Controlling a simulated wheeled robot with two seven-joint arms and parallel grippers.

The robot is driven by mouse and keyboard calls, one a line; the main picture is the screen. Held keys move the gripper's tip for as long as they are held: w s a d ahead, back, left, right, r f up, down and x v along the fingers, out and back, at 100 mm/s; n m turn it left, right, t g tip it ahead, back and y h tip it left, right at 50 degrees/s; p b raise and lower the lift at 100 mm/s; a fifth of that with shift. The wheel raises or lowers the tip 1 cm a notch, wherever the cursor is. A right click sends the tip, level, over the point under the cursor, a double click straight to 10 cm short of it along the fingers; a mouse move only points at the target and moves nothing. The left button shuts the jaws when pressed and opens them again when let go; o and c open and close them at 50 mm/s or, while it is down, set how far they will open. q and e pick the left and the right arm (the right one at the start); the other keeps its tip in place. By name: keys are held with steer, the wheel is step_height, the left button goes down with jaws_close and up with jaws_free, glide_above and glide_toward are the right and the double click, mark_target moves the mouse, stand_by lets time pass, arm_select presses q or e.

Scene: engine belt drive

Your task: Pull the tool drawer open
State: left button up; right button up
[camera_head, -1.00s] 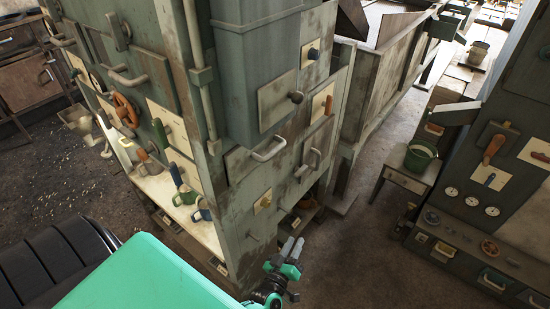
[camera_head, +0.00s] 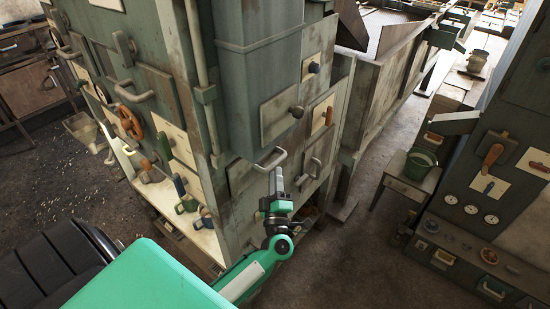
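A grey-green drawer front (camera_head: 240,175) with a pale bar handle (camera_head: 270,161) sits on the right-hand face of the big machine cabinet. It looks flush with the cabinet. No label shows that it is the tool drawer. My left gripper (camera_head: 278,179) points up at this handle, with its fingertips just below or in front of it. Whether they touch the handle cannot be told. The fingers are seen nearly edge-on, so their gap is hidden. My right gripper is not in view.
A second bar handle (camera_head: 313,168) is just to the right. A knobbed panel (camera_head: 281,115) is above. A small table (camera_head: 405,187) with a green bucket (camera_head: 418,164) stands right. The floor (camera_head: 350,260) between the cabinet and the right-hand console (camera_head: 475,250) is clear.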

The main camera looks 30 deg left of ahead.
mark_target(275, 162)
arm_select(q)
steer(key=p+x, duration=0.1)
steer(key=x, duration=0.3)
steer(key=shift+w+a+r, duration=0.15)
steer(key=shift+w+a, duration=0.1)
steer(key=shift+w, duration=0.05)
jaws_close()
